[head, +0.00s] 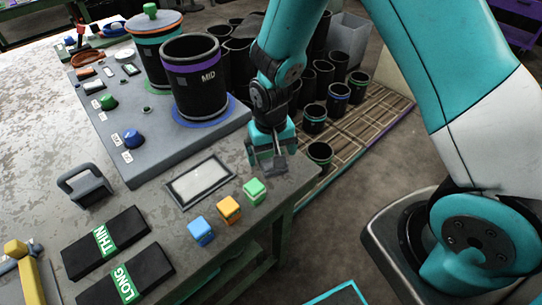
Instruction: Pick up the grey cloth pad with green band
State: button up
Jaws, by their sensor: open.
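My gripper (267,163) points down over the table's right edge, behind the small cubes. It is open, and no object shows clearly between its fingers. A dark grey surface lies right under and beside the fingers; I cannot tell whether it is a cloth pad or the tabletop, and no green band shows on it. Two dark flat pieces with green bands lie at the lower left, apart from my gripper. One is marked THIN (82,257) and the other is marked LONG (150,268).
Blue (200,231), orange (229,209) and green (254,191) cubes stand near the front edge, beside a framed plate (200,184). A large black MID cup (196,88) stands on a grey board (150,152). Several black cups fill the rack (360,125) behind my gripper.

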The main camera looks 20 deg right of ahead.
aim_at(271, 154)
jog(key=shift+f, duration=0.55)
jog(key=c, duration=1.1)
jog(key=shift+r, duration=0.2)
notch_tip(271, 154, up, 20)
jog(key=shift+f, duration=0.15)
